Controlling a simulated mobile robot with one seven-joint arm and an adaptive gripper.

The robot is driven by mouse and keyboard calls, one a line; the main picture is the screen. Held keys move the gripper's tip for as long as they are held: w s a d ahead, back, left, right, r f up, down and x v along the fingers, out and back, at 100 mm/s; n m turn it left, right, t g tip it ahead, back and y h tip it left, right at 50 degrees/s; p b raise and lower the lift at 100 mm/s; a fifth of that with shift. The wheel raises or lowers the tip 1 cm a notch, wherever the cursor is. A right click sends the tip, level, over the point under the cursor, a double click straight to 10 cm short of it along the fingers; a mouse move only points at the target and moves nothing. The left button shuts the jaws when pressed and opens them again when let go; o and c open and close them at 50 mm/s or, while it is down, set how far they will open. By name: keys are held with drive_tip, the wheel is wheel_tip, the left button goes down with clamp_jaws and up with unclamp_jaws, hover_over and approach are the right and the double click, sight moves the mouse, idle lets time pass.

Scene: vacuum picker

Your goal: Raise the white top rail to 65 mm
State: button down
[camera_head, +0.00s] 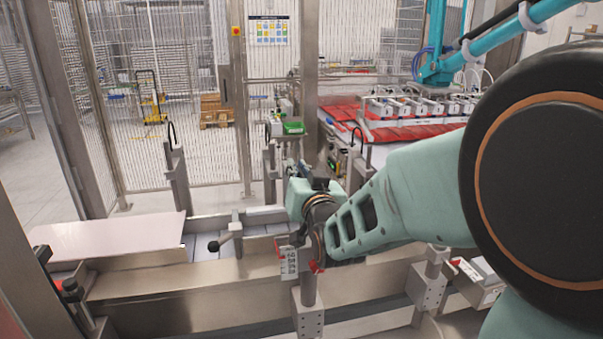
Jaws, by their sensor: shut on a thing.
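My gripper (319,180) is at the middle of the view, over the metal conveyor frame, beyond my wrist. Its fingertips are mostly hidden by my wrist and arm. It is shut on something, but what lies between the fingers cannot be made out. A small scale plate (288,262) with dark marks and red parts beside it sits just below my wrist; its reading is too small to tell. The white top rail cannot be clearly picked out; my arm covers part of the guide area. A lever with a black knob (214,246) stands on the frame to the left.
A pale flat sheet (110,237) lies on the conveyor at left. A long steel side beam (190,290) runs across the front. Upright metal posts (178,180) stand behind the line. A picker with red trays (415,130) is at back right. Mesh fencing closes the back.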

drive_tip(key=c, duration=2)
unclamp_jaws()
drive_tip(key=shift+a+r, duration=0.15)
drive_tip(key=shift+r, duration=0.3)
drive_tip(key=shift+f, duration=0.15)
drive_tip(key=shift+f, duration=0.15)
